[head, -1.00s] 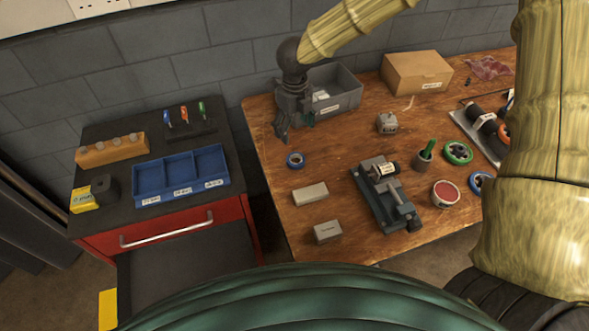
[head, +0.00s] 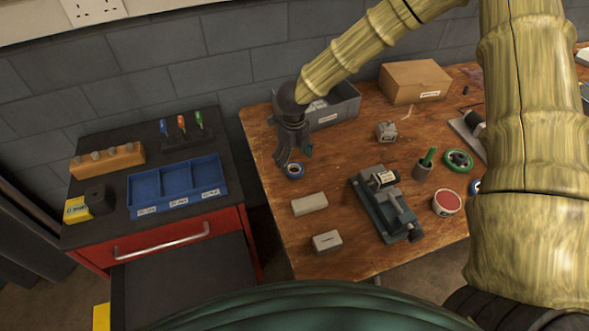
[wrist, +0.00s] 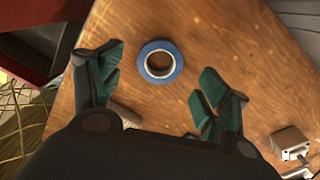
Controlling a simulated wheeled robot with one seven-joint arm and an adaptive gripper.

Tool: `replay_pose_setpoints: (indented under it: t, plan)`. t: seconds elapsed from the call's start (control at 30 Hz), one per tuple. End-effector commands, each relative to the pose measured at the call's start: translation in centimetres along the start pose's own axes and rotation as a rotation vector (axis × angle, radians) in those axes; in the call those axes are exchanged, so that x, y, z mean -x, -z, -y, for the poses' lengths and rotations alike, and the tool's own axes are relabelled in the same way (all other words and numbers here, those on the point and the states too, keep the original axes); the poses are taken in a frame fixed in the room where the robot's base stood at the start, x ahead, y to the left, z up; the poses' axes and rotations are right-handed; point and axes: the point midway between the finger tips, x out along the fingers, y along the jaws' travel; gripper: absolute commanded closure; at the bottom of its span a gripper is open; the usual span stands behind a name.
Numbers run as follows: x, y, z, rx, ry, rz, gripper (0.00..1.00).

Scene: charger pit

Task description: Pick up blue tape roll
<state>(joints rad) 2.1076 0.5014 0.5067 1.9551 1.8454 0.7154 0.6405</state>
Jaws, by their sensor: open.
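The blue tape roll (head: 294,170) lies flat on the wooden bench near its left edge. In the wrist view the blue tape roll (wrist: 160,61) shows as a blue ring with a pale core, with bare wood around it. My gripper (head: 293,160) is above and just behind it in the head view, pointing down. In the wrist view my gripper (wrist: 157,84) is open and empty, with one green-padded finger to each side. The roll sits between the finger lines, slightly beyond the tips, and no finger visibly touches it.
A grey bin (head: 335,105) stands behind my gripper. Two pale blocks (head: 309,204) and a vise (head: 385,203) are nearer the front. A red cabinet (head: 190,235) with a blue tray (head: 178,187) stands left.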

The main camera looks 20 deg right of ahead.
Motion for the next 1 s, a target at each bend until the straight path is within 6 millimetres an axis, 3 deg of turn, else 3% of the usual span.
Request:
replay_pose_setpoints:
  t: [0.3,0.63,0.87,1.0]
  plan:
    - [-3.6,0.2,0.1,0.001,0.0,-0.002,0.24]
    - [-4.2,0.2,0.1,0.001,0.0,-0.001,0.24]
    - [-4.2,0.2,0.1,0.001,0.0,-0.001,0.66]
    - [-4.2,0.2,0.1,0.001,0.0,-0.001,0.68]
